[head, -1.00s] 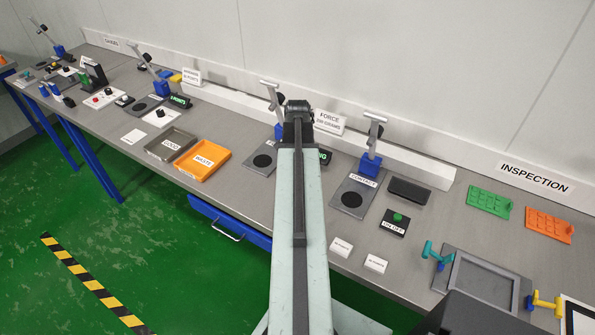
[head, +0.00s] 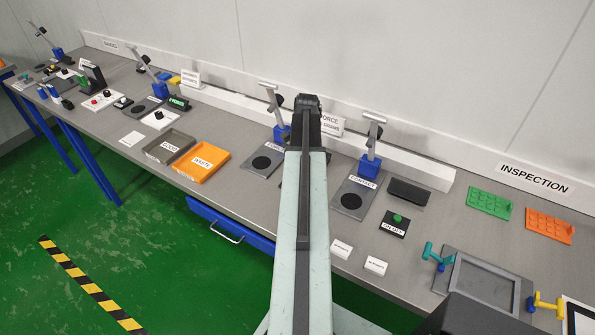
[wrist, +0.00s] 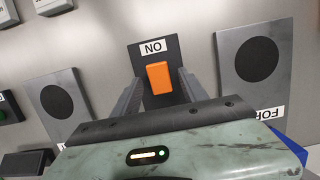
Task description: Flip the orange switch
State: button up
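The orange switch (wrist: 158,78) shows in the wrist view, an orange rocker on a dark plate (wrist: 146,56) with a white label reading ON upside down. My gripper (wrist: 161,86) is open, with its two dark fingers pointing toward the plate, one on each side of the orange rocker in the picture. Nothing is between the fingers except the view of the switch. I cannot tell whether the fingertips touch the plate. In the head view my own arm hides the switch and my gripper.
Grey plates with black discs lie left (wrist: 57,98) and right (wrist: 255,60) of the switch in the wrist view. In the head view a CONTACT stand (head: 370,160), an ON/OFF box (head: 394,224) and an orange WASTE tray (head: 224,155) stand on the bench.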

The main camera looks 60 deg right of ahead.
jog(key=p+v, duration=0.7)
jog(key=v, duration=0.1)
jog(key=shift+p, duration=0.3)
jog(key=shift+f, duration=0.1)
jog(key=w+a+n+g, duration=0.1)
jog(key=w+a+n, duration=0.5)
jog(key=w+a, duration=1.7)
jog(key=a+n+h, duration=0.1)
jog(key=a+n, duration=0.5)
jog(key=a, duration=0.9)
jog(key=s+a+n+t+h, duration=0.1)
jog(key=a+n, duration=0.5)
jog(key=a, duration=0.9)
jog(key=shift+s+a+f+h, duration=0.15)
jog(key=shift+a+f+h, duration=0.15)
jog(key=shift+a, duration=0.1)
